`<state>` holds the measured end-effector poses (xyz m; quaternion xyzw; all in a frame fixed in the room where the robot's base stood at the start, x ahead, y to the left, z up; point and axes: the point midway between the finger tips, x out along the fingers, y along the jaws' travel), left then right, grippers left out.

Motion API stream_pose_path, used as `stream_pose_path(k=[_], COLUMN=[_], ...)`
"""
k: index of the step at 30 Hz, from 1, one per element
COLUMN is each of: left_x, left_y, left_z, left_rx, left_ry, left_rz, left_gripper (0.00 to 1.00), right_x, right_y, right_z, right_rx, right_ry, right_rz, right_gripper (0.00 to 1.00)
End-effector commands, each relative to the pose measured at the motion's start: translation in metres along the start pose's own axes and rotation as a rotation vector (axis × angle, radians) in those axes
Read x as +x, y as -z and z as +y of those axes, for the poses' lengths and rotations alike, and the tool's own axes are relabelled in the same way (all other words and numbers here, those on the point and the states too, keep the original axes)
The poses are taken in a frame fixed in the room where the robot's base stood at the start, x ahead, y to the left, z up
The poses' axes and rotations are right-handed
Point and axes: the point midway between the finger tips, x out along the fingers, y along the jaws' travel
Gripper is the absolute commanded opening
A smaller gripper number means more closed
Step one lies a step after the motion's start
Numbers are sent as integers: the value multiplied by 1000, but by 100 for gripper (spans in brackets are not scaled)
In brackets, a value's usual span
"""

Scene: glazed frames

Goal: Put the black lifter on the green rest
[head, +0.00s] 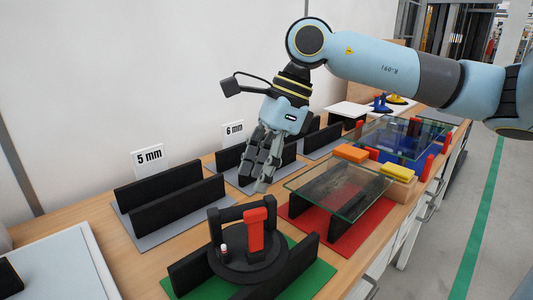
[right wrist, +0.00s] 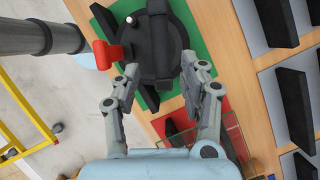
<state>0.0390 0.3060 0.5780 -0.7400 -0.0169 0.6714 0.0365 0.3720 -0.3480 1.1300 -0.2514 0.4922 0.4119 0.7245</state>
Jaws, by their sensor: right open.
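The black lifter (head: 230,267) is a round black disc with an arched black handle and a red lever (head: 256,230). It sits at the front of the bench on the green rest (head: 318,284), among the rest's black bars; whether it bears on the bars or the mat is hard to tell. My right gripper (head: 263,184) is open and empty, above and behind the lifter. In the right wrist view, its fingers (right wrist: 164,82) are spread and the lifter (right wrist: 157,50) lies beyond them, seemingly apart. My left gripper is not in view.
Behind the lifter is a red rest (head: 345,235) with a glass pane (head: 340,190) on it. Grey rests with black bars, marked 5 mm (head: 150,158) and 6 mm (head: 233,131), line the wall side. Orange and yellow blocks (head: 398,172) stand beside the glass.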

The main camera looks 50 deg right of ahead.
Motion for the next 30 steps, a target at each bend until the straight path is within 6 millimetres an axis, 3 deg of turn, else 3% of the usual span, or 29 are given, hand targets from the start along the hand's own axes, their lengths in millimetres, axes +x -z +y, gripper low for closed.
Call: stream_pose_path(k=[4, 10, 30], left_x=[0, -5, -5], left_y=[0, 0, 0], left_z=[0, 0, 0], left_rx=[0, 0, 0], left_ry=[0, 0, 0], left_rz=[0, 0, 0], left_gripper=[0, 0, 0], right_x=[-21, -36, -41], right_y=[2, 1, 0], right_z=[0, 0, 0], right_rx=[-1, 0, 1], right_ry=[0, 0, -1], right_rz=[9, 4, 0], right_gripper=[43, 43, 43])
